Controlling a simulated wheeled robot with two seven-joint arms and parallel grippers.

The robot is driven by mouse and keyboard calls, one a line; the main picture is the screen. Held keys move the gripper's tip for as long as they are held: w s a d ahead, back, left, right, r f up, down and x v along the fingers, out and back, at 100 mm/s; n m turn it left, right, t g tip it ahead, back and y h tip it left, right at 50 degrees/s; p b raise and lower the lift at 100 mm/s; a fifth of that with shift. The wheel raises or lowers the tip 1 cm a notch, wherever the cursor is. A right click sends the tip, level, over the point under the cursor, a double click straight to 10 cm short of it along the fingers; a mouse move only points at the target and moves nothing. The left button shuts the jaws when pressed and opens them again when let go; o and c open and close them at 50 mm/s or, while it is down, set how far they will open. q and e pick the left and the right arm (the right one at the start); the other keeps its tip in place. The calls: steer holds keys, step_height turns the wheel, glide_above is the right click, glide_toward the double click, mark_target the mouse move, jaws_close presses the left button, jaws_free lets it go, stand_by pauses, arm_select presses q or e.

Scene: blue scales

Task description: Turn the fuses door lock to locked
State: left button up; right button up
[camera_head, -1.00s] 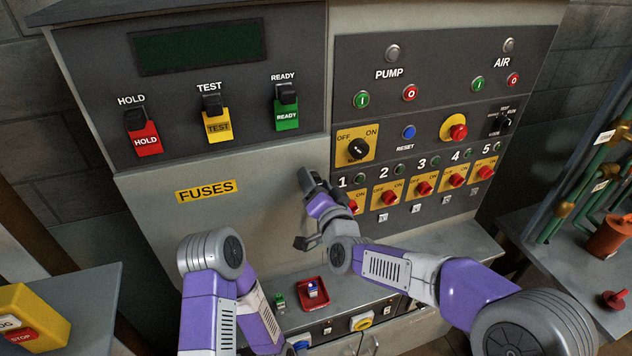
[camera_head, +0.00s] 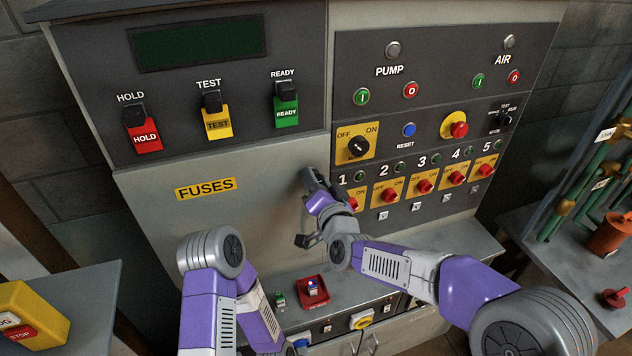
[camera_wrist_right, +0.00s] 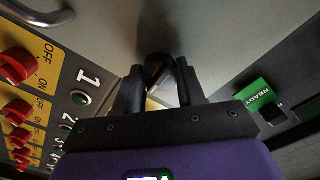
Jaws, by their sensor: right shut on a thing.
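The grey fuses door (camera_head: 240,215) is closed, with a yellow FUSES label (camera_head: 206,189) on it. My right gripper (camera_head: 308,180) is at the door's right edge, just left of the number 1 switch. In the right wrist view the gripper (camera_wrist_right: 160,75) is shut on a small dark lock knob (camera_wrist_right: 155,70) on the door, mostly hidden between the fingers. The knob's exact angle cannot be told. My left arm comes up from the bottom of the head view; its gripper is not clearly visible.
Red rotary switches (camera_head: 391,195) on yellow plates run in a row right of the gripper. A red tray (camera_head: 311,291) lies on the ledge below. A yellow box (camera_head: 30,325) stands at lower left and green pipes (camera_head: 590,185) are at right.

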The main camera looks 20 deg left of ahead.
steer(key=n+b, duration=0.2)
steer(key=n, duration=0.1)
steer(key=shift+n, duration=0.4)
steer(key=n+b, duration=0.1)
steer(key=n, duration=0.2)
steer(key=shift+s+a+n, duration=0.1)
steer(key=shift+n, duration=0.2)
steer(key=n+b, duration=0.1)
steer(key=n, duration=0.4)
steer(key=shift+n+b, duration=0.45)
steer(key=shift+n, duration=1.95)
steer(key=o, duration=1)
steer(key=shift+o, duration=0.2)
steer(key=v, duration=0.7)
steer(key=shift+s, duration=0.25)
